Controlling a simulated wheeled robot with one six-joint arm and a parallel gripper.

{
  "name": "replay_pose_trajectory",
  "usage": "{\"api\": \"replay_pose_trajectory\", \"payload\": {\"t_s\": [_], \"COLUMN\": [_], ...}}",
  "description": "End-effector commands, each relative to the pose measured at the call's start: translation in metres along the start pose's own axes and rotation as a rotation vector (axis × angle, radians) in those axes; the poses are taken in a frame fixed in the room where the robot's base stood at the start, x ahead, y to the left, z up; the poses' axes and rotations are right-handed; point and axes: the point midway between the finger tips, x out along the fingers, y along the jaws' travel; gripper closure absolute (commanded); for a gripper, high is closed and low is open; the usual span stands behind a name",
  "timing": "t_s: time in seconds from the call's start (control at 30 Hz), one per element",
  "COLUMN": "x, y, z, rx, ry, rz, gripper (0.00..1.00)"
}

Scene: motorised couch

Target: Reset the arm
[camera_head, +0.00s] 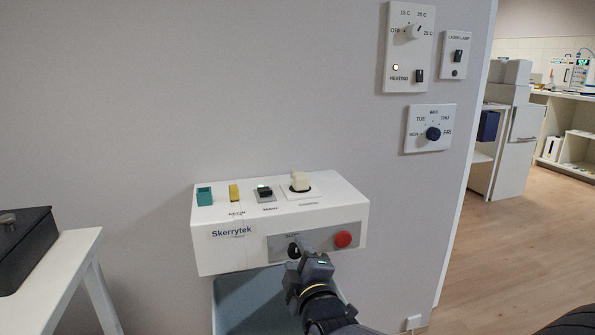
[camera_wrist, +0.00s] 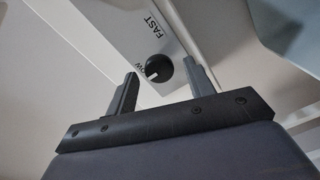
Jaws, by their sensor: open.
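My gripper (camera_head: 303,262) is in front of the white Skerrytek control box (camera_head: 215,262), at the grey panel on its front face. In the wrist view my gripper (camera_wrist: 158,90) is open, with its two fingers apart. A black knob (camera_wrist: 159,68) with a white pointer lies beyond the fingertips, by the word FAST and a partly hidden word. The same knob (camera_head: 294,250) shows just above my gripper in the head view. I cannot tell whether the fingers touch it. A red round button (camera_head: 343,239) is to the right of my gripper.
The box top carries a teal block (camera_head: 204,196), a yellow switch (camera_head: 234,193), a black switch (camera_head: 265,191) and a cream joystick (camera_head: 300,181). Wall panels hold a heating dial (camera_head: 413,31) and a blue day dial (camera_head: 433,133). A white table (camera_head: 50,265) stands left. Open floor (camera_head: 510,240) lies right.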

Motion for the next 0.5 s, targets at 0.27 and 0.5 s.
{"api": "replay_pose_trajectory", "payload": {"t_s": [0.27, 0.5], "x": [-0.0001, -0.0002], "y": [0.0015, 0.0029], "z": [0.0, 0.0], "rx": [0.224, 0.416], "ry": [-0.001, -0.001], "rz": [-0.002, -0.001], "gripper": [0.49, 0.49]}}
